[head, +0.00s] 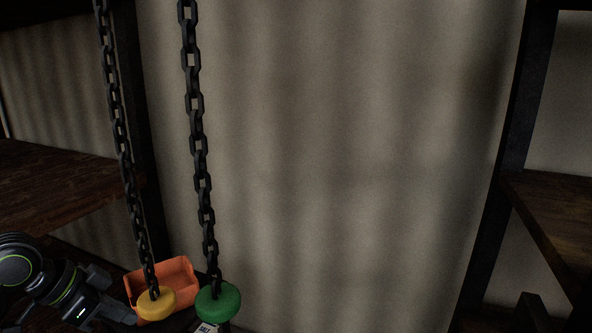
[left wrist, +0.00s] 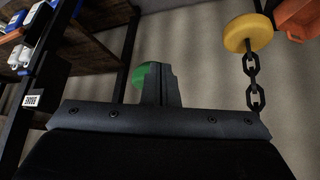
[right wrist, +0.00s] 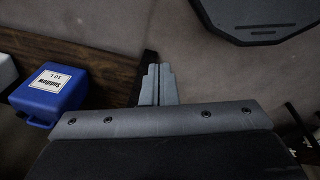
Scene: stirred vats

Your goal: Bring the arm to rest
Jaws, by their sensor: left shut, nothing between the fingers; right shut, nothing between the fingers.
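My left gripper (head: 118,314) is at the lower left of the head view, close to the left of a yellow disc (head: 156,303) hanging on a black chain (head: 119,135). In the left wrist view its fingers (left wrist: 160,85) are together with nothing between them. The yellow disc (left wrist: 249,32) shows at the upper right there, apart from the fingers. A green disc (head: 218,303) hangs on a second chain (head: 197,130); in the left wrist view it is partly hidden behind the fingers. My right gripper (right wrist: 158,85) shows only in the right wrist view, shut and empty.
An orange bin (head: 178,275) stands behind the discs. Wooden shelves on dark posts are at the left (head: 60,185) and right (head: 550,215). A blue box (right wrist: 48,92) with a label is left of my right gripper. The middle before the pale wall is clear.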

